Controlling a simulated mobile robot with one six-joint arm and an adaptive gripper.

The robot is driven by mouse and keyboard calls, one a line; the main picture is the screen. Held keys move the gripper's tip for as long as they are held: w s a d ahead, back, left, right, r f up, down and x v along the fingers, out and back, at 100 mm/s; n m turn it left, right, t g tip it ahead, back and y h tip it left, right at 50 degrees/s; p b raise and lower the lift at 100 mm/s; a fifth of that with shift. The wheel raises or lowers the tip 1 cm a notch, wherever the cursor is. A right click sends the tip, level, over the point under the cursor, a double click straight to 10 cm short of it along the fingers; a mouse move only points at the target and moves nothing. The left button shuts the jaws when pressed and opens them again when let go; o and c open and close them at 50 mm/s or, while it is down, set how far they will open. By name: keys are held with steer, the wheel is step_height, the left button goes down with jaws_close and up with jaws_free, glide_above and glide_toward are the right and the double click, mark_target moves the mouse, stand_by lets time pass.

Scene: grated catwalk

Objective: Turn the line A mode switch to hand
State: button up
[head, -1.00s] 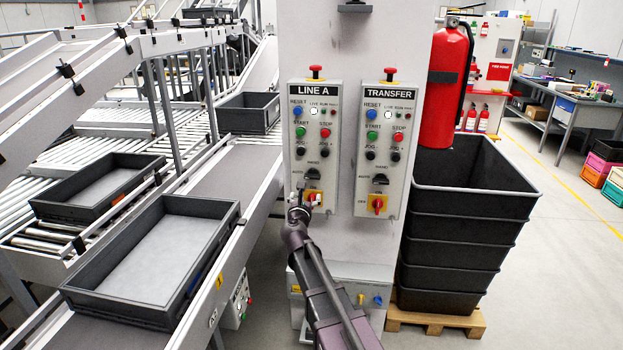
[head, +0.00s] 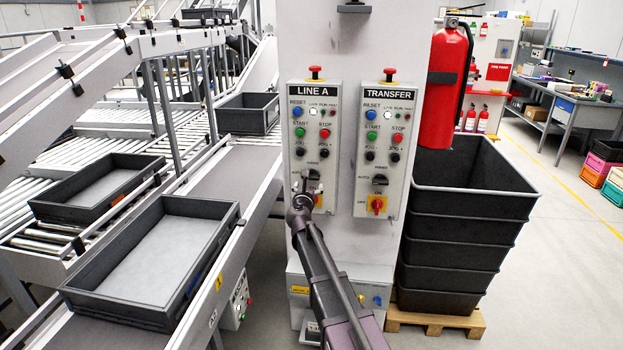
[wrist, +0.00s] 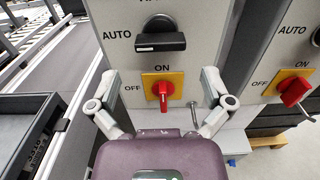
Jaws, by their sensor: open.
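The line A mode switch (head: 313,175) is a black knob low on the LINE A panel (head: 302,127), and it also shows in the wrist view (wrist: 160,42). Its bar lies level, with AUTO printed to its left; the label above it is cut off in the wrist view. My gripper (head: 306,181) is in front of the lower part of this panel. In the wrist view my gripper (wrist: 160,76) is open and empty, with its fingers spread left and right, below the knob. No contact with the knob shows.
A red ON/OFF switch (wrist: 163,91) on a yellow plate sits right below the mode switch, between my fingers in the picture. The TRANSFER panel (head: 386,125) with a similar knob and red switch is close on the right. A conveyor with grey trays (head: 163,313) runs on the left.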

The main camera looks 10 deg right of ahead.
mark_target(311, 179)
steer(key=x, duration=0.6)
steer(key=shift+w, duration=0.25)
steer(key=c, duration=0.9)
